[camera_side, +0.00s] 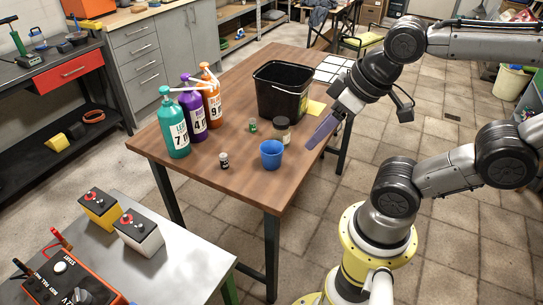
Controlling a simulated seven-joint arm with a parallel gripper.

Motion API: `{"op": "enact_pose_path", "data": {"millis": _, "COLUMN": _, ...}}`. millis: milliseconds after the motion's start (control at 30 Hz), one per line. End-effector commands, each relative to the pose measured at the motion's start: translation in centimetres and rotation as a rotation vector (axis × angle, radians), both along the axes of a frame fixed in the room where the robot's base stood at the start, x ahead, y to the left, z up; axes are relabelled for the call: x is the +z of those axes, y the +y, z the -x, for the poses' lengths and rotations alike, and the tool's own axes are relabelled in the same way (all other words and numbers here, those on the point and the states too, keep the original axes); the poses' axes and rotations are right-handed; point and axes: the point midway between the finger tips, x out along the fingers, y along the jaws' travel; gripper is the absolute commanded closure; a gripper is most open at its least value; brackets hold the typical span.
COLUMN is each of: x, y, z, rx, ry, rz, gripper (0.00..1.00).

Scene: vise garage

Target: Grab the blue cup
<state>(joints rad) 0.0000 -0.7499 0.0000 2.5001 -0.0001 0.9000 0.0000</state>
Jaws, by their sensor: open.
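The blue cup (271,155) stands upright on the wooden table (230,170), near its front right edge. Its open top faces up. My gripper (320,132) is to the right of the cup and higher, close to the table's right edge. Its purplish fingers point down and to the left, apart from the cup. The gripper is open, and I see nothing held in it.
A small jar (279,130) stands just behind the cup, with a black bin (283,90) farther back. Teal (175,135), purple (193,118) and orange (211,102) pump bottles line the left. The table front is clear.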

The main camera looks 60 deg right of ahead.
Motion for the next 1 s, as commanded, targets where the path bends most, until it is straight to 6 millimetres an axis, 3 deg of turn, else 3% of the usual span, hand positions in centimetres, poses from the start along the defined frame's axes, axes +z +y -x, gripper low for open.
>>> {"op": "enact_pose_path", "data": {"millis": 433, "x": 0.0, "y": 0.0, "z": 0.0, "rx": 0.0, "ry": 0.0, "rz": 0.0, "gripper": 0.5}}
{"op": "enact_pose_path", "data": {"millis": 700, "x": 0.0, "y": 0.0, "z": 0.0, "rx": 0.0, "ry": 0.0, "rz": 0.0, "gripper": 0.01}}
{"op": "enact_pose_path", "data": {"millis": 1000, "x": 0.01, "y": 0.0, "z": 0.0, "rx": -0.019, "ry": 0.0, "rz": -0.01, "gripper": 0.0}}
